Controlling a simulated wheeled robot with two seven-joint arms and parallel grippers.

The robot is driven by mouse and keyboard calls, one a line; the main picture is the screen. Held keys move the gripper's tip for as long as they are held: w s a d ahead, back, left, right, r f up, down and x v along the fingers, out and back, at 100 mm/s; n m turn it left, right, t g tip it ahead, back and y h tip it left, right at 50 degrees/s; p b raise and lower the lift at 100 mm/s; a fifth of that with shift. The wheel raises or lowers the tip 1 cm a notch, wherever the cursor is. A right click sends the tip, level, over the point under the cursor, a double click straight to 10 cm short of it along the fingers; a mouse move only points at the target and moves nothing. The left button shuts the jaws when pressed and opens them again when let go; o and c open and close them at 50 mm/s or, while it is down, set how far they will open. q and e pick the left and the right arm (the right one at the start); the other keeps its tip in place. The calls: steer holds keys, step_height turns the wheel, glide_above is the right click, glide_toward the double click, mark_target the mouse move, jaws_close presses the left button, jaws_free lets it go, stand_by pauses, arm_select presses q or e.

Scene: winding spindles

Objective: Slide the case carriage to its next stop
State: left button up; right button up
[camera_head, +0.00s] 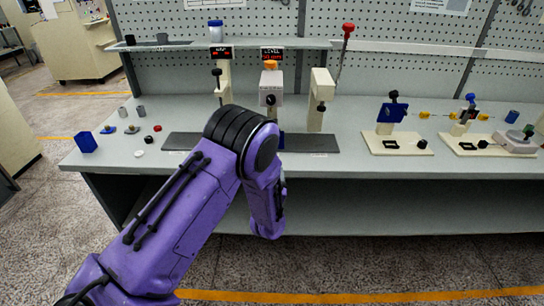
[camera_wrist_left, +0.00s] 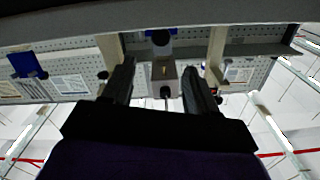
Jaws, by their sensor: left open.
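A pale block with an orange top (camera_head: 270,84) and a dark knob on its front stands between two cream posts at the bench middle. A blue piece (camera_head: 281,141) shows low beneath it, partly behind my arm. I cannot tell which of these is the case carriage. In the left wrist view, which appears upside down, the pale block (camera_wrist_left: 165,74) and the blue piece with a dark round knob (camera_wrist_left: 160,48) show beyond my left gripper (camera_wrist_left: 162,80). Its fingers are spread on either side of the block's outline, with nothing visibly held. In the head view the fingers are hidden behind my purple arm.
The left post (camera_head: 226,84) and right post (camera_head: 318,98) flank the block on a dark base plate (camera_head: 182,141). A red-knobbed lever (camera_head: 347,50) rises at right. Small fixtures (camera_head: 398,146) stand further right.

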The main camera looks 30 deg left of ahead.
arm_select(q)
steer(key=p+x, duration=0.1)
steer(key=x, duration=0.7)
steer(key=shift+w+a+f+p, duration=0.2)
steer(key=shift+a+p, duration=0.1)
steer(key=shift+p, duration=0.05)
steer(key=shift+w+a, duration=0.25)
steer(key=shift+w, duration=0.25)
jaws_close()
